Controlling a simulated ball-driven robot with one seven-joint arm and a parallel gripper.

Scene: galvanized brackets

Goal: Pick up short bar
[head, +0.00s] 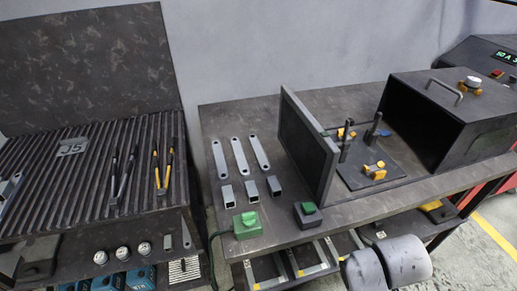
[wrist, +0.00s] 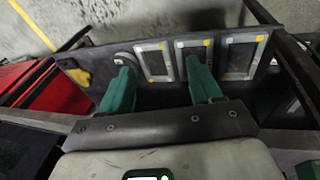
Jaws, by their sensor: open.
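Three flat grey bars with a hole at each end lie side by side on the dark bench: a left one (head: 219,159), a middle one (head: 240,155) and a right one (head: 259,152). In front of them sit three short square tubes: left (head: 228,195), middle (head: 251,191) and right (head: 274,186). I cannot tell which piece is called the short bar. My gripper (wrist: 158,65) has green fingers spread apart with nothing between them. In the wrist view it faces the lower shelf area, away from these pieces. The head view does not show the fingers.
An upright dark panel (head: 307,148) stands right of the bars, before a fixture plate and an open box (head: 450,118). A slatted table (head: 90,165) stands left.

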